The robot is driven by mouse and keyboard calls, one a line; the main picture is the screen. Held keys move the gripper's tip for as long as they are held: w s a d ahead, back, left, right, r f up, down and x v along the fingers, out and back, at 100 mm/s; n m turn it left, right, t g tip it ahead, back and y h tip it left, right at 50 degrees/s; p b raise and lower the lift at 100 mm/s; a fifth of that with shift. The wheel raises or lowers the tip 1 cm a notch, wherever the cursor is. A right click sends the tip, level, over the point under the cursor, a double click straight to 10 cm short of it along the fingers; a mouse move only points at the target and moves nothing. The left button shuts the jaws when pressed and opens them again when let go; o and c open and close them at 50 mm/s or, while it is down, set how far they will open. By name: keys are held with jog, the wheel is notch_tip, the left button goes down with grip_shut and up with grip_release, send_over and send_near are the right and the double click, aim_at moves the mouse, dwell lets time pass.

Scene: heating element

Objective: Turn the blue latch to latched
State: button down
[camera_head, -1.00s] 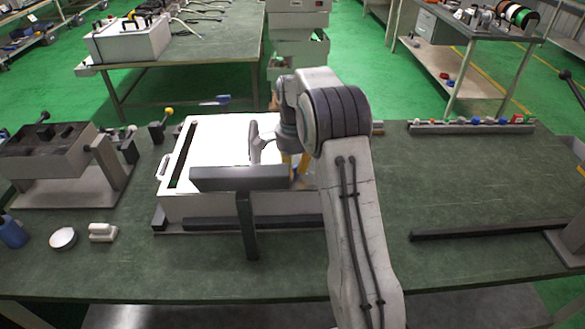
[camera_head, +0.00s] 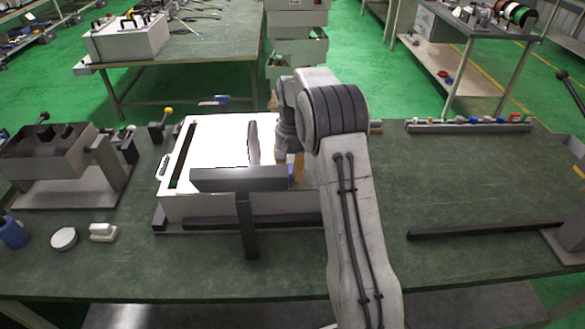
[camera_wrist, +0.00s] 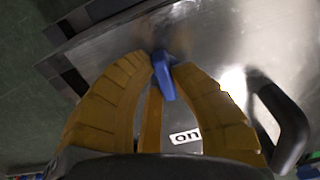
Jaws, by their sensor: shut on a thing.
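The blue latch (camera_wrist: 164,78) shows in the wrist view between the tips of my gripper (camera_wrist: 163,66). My gripper's yellow fingers are closed in on the latch from both sides. The latch is on the shiny metal top of the heating element box (camera_wrist: 215,50), near one edge, with a white "on" label (camera_wrist: 185,137) nearby. In the head view the white box (camera_head: 213,140) stands on the table, and my gripper (camera_head: 297,168) is at its right part, mostly hidden behind my arm. The latch is hidden or too small to tell there.
A dark bar on a post (camera_head: 240,180) stands along the box's front. A black handle (camera_wrist: 285,125) rises beside my gripper. On the green table (camera_head: 470,185), a dark rail (camera_head: 485,229) lies at right and a grey fixture (camera_head: 50,160) stands at left. The table's right middle is clear.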

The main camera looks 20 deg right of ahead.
aim_at(292, 168)
jog(key=shift+f+n, duration=0.1)
jog(key=shift+n, duration=0.6)
jog(key=c, duration=1.1)
grip_release()
jog(key=shift+o, duration=0.2)
notch_tip(292, 168, up, 12)
